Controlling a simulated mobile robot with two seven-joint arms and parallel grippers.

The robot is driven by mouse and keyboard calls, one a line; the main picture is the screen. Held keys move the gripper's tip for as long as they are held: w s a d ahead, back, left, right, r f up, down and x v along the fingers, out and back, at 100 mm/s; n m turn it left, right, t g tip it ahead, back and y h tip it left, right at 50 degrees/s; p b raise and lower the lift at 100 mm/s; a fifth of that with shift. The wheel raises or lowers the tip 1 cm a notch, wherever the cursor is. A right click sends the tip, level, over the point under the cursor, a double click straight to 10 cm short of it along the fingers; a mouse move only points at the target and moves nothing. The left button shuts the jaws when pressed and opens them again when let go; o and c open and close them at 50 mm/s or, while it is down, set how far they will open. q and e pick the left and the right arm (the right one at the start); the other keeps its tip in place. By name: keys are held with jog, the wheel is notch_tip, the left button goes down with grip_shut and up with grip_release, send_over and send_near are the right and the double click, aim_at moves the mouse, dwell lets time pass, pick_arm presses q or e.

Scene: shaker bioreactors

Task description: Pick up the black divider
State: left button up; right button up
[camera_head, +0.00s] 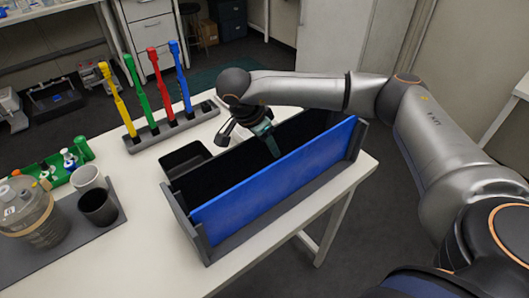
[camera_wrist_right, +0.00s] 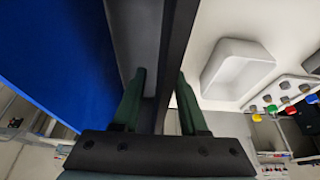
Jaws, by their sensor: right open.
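The black divider (camera_head: 225,174) stands upright in a grey rack (camera_head: 200,238), behind the upright blue divider (camera_head: 285,178). My right gripper (camera_head: 250,138) reaches down over the black divider's top edge, near the middle of the rack. In the right wrist view my right gripper (camera_wrist_right: 160,105) is open, with one green finger on each side of a dark upright panel (camera_wrist_right: 176,45) that looks like the black divider. Whether the fingers touch it I cannot tell. The blue divider (camera_wrist_right: 50,55) is at the left there. My left gripper is not in view.
A small black tray (camera_head: 186,157) sits close behind the rack. Yellow, green, red and blue pipettes stand in a holder (camera_head: 145,143) farther back. A bottle (camera_head: 32,218), two cups and a green rack (camera_head: 76,171) stand at the left. The table front beside the rack is clear.

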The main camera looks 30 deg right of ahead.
jog(key=shift+f, duration=0.1)
jog(key=shift+c, duration=0.3)
grip_shut()
dwell(1.0)
